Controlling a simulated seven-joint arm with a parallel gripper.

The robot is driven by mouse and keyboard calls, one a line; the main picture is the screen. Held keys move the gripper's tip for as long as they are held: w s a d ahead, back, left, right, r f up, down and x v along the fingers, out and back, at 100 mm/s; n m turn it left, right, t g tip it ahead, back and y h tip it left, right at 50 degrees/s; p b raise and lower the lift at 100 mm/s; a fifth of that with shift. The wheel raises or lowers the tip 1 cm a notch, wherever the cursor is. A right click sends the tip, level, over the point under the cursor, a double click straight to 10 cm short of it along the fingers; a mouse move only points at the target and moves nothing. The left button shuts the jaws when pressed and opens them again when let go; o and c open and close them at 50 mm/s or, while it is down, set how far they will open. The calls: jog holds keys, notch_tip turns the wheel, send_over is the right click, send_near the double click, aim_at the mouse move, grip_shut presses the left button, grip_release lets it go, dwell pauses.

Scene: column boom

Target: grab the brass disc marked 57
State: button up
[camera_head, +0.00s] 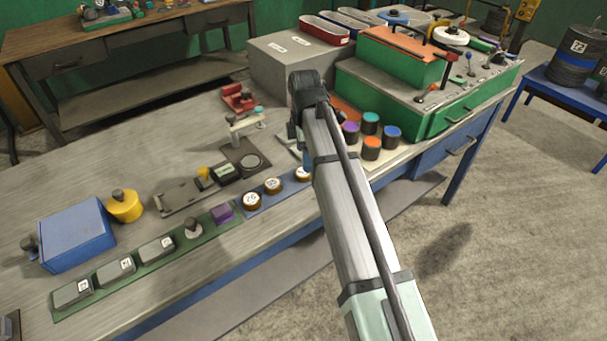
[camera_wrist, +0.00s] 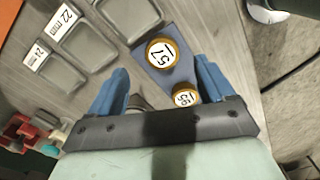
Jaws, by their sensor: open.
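In the wrist view the brass disc marked 57 (camera_wrist: 161,52) lies face up on a blue strip (camera_wrist: 180,72). It has a gold rim and a white face. A smaller-looking brass disc (camera_wrist: 186,93), its number hard to read, sits on the same strip, closer to my gripper's palm. My gripper (camera_wrist: 161,66) is open and empty, its blue fingers apart on either side of the strip. In the head view, brass discs (camera_head: 252,200) sit in a row on a blue strip; I cannot tell there which is 57. My arm hides most of my gripper in that view.
Grey blocks with size labels (camera_wrist: 95,42) lie left of the strip in the wrist view. In the head view, coloured-top cylinders (camera_head: 372,147) and a green case (camera_head: 400,95) stand beyond my arm. A blue box (camera_head: 75,235) stands at the left.

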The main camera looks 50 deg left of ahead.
aim_at(303, 175)
jog(key=shift+s+f, duration=0.15)
jog(key=shift+f, duration=1.35)
jog(key=shift+s+f, duration=0.1)
jog(key=shift+f, duration=1.35)
jog(key=c, duration=1.4)
